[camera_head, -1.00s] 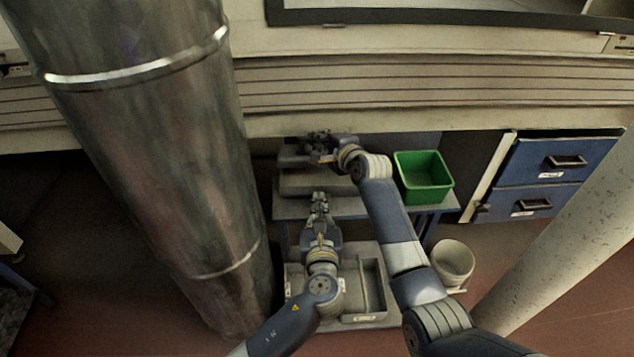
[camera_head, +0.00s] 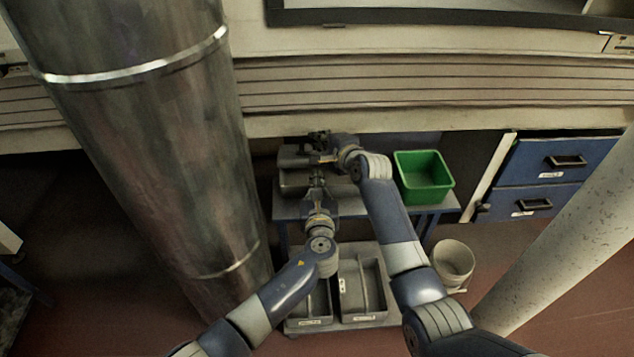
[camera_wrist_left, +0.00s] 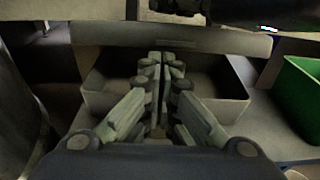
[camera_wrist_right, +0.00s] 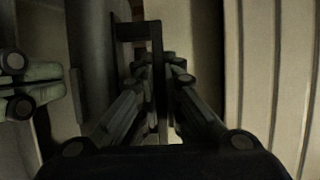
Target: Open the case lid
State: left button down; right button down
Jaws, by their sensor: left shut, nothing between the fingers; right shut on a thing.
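The grey case stands on the table below the wall; its walls (camera_wrist_left: 232,108) and the lid (camera_wrist_left: 170,39) above them show in the left wrist view. The lid's front edge is raised above the box, and a gap shows the inside. My right gripper (camera_head: 318,142) is shut on a dark frame-shaped handle (camera_wrist_right: 150,62), seen in the right wrist view, at the top of the lid. My left gripper (camera_head: 317,178) is shut and empty at the front of the case, its fingers pointing at the gap below the lid. The arms hide part of the case in the head view.
A green bin (camera_head: 424,177) stands on the table to the right. Grey trays (camera_head: 362,290) lie on a low shelf in front, with a white bucket (camera_head: 453,262) beside them. A large metal pipe (camera_head: 160,150) rises close on the left. Blue drawers (camera_head: 560,165) are at the right.

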jog(key=shift+r, duration=0.15)
pick_arm(q)
jog(key=shift+w+r, duration=0.3)
jog(key=shift+r, duration=0.7)
pick_arm(e)
jog(key=shift+f, duration=0.2)
pick_arm(q)
jog(key=shift+r, duration=0.1)
pick_arm(e)
jog(key=c, duration=2)
grip_release()
jog(key=shift+s+f, duration=0.1)
jog(key=shift+f, duration=0.05)
jog(key=shift+s, duration=0.1)
